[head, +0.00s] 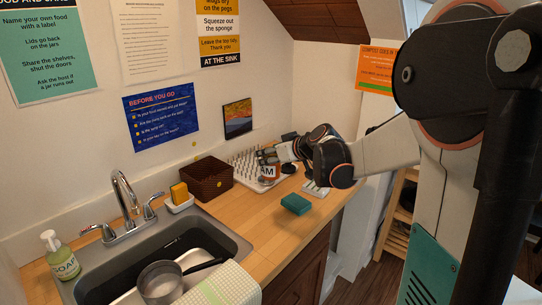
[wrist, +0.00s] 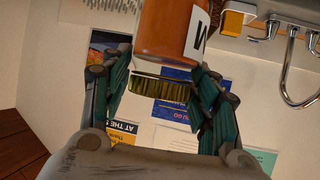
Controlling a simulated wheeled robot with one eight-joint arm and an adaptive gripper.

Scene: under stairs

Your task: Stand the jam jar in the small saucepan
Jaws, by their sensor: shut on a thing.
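The jam jar (head: 269,171), with orange-brown contents and a white label, is at the back of the counter by the white peg rack. In the wrist view the jar (wrist: 165,32) shows its gold lid (wrist: 160,87) between the fingers. My gripper (head: 278,153) is shut on the jar near its lid; its green-padded fingers also show in the wrist view (wrist: 160,80). I cannot tell whether the jar touches the rack. The small saucepan (head: 160,284) is grey with a dark handle. It sits in the sink at the front left, far from my gripper, and looks empty.
A brown basket (head: 205,180), a yellow sponge in a white holder (head: 179,201) and the faucet (head: 124,200) line the back. A striped towel (head: 230,286) hangs at the sink's front. The peg rack (head: 242,162) is beside the jar. A teal block (head: 296,204) lies on open counter.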

